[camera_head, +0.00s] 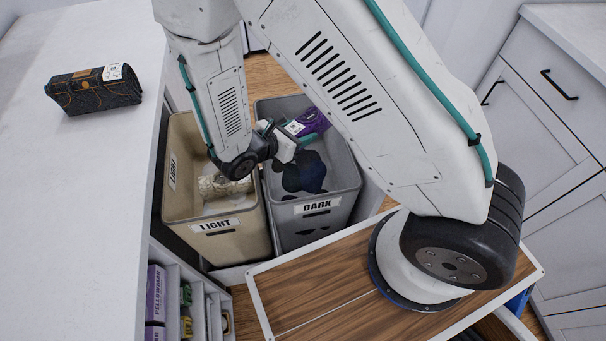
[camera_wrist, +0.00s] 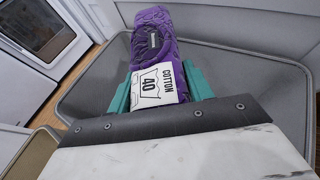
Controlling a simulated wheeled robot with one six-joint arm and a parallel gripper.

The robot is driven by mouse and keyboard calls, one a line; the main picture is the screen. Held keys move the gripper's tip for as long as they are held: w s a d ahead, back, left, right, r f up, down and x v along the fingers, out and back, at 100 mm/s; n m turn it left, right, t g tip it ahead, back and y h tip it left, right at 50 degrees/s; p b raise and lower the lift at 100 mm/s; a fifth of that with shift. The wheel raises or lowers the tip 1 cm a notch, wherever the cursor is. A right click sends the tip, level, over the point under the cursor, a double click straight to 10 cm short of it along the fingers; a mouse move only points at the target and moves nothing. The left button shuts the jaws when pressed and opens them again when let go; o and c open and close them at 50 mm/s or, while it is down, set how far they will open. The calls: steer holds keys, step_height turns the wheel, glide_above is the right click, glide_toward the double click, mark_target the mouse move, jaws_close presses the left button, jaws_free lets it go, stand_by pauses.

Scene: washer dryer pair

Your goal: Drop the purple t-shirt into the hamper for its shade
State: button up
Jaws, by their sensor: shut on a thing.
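The purple t-shirt (camera_head: 315,121) is a folded bundle with a white care label; in the wrist view the purple t-shirt (camera_wrist: 158,45) shows a tag reading COTTON 40. My gripper (camera_head: 300,137) is shut on it, with teal fingers (camera_wrist: 160,92) on both sides of the bundle. It holds the shirt over the grey hamper (camera_head: 317,207) labelled DARK, near its back part. The beige hamper (camera_head: 216,226) labelled LIGHT stands to its left. In the wrist view the grey hamper's rim (camera_wrist: 250,62) surrounds the shirt from behind.
A dark item (camera_head: 304,174) lies in the DARK hamper and a cream bundle (camera_head: 224,186) in the LIGHT one. A folded dark denim item (camera_head: 94,90) rests on the white counter (camera_head: 75,180) at left. White cabinets (camera_head: 545,120) stand at right.

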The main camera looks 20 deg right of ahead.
steer(key=shift+f, duration=1.4)
steer(key=o, duration=1.2)
steer(key=shift+c, duration=0.2)
steer(key=shift+a, duration=0.1)
steer(key=v, duration=0.7)
steer(key=shift+s+a+r, duration=0.2)
steer(key=shift+a+r, duration=0.05)
steer(key=shift+a, duration=0.05)
